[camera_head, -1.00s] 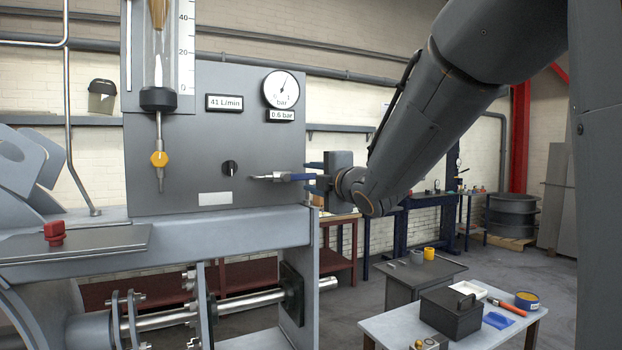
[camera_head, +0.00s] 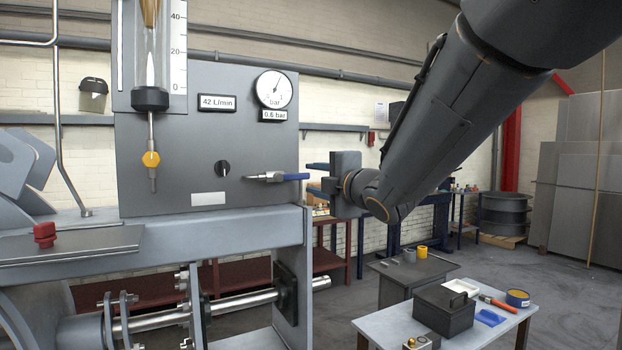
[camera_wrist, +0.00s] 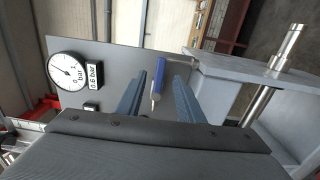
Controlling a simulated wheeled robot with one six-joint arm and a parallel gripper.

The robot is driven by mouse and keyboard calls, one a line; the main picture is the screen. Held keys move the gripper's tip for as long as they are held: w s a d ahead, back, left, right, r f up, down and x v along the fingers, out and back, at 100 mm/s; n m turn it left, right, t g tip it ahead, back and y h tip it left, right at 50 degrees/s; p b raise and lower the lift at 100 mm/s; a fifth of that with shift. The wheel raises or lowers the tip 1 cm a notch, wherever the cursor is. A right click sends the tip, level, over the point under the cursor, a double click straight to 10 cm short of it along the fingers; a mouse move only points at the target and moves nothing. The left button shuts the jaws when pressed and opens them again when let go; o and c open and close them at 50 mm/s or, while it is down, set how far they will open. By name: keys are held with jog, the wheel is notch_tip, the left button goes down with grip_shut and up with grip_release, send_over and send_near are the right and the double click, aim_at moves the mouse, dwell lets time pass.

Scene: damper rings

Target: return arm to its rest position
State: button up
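My gripper (camera_head: 318,180) is right of the grey panel (camera_head: 150,195), beyond the end of a blue-handled lever valve (camera_head: 297,177). Its blue fingers also show in the wrist view (camera_wrist: 157,97); they are apart with nothing between them. In the wrist view the blue lever handle (camera_wrist: 160,67) lies beyond the fingertips, clear of them. In the head view there is a small gap between the handle's end and my gripper.
The panel carries a round gauge (camera_head: 273,89), a 42 L/min display (camera_head: 216,103), a black knob (camera_head: 222,168) and a yellow valve (camera_head: 151,159). A light table (camera_head: 385,325) holding a black box (camera_head: 447,310) stands lower right. Floor farther right is clear.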

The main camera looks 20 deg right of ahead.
jog(key=shift+s+d, duration=0.1)
jog(key=shift+s, duration=0.45)
jog(key=s+d+f+m+g+h+b, duration=0.15)
jog(key=f+m, duration=0.25)
jog(key=f, duration=0.4)
jog(key=s+a+f+m+g+h, duration=0.1)
jog(key=s+f+m+g, duration=0.2)
jog(key=f, duration=0.6)
jog(key=s+d+f+m+g+h, duration=0.1)
jog(key=f+m+g+h, duration=0.15)
jog(key=f+m, duration=0.4)
jog(key=s+a+f+m+g+b, duration=0.1)
jog(key=s+a+f+m+g, duration=0.1)
jog(key=s+f, duration=0.7)
jog(key=s+a+f+m+g+y, duration=0.1)
jog(key=s+a+f+m+g, duration=0.2)
jog(key=s+f+m+g, duration=0.2)
jog(key=s+f+g, duration=0.2)
jog(key=s+f, duration=0.2)
jog(key=f, duration=0.1)
jog(key=shift+s+y+b, duration=0.3)
jog(key=shift+s+b, duration=0.05)
jog(key=shift+b, duration=0.05)
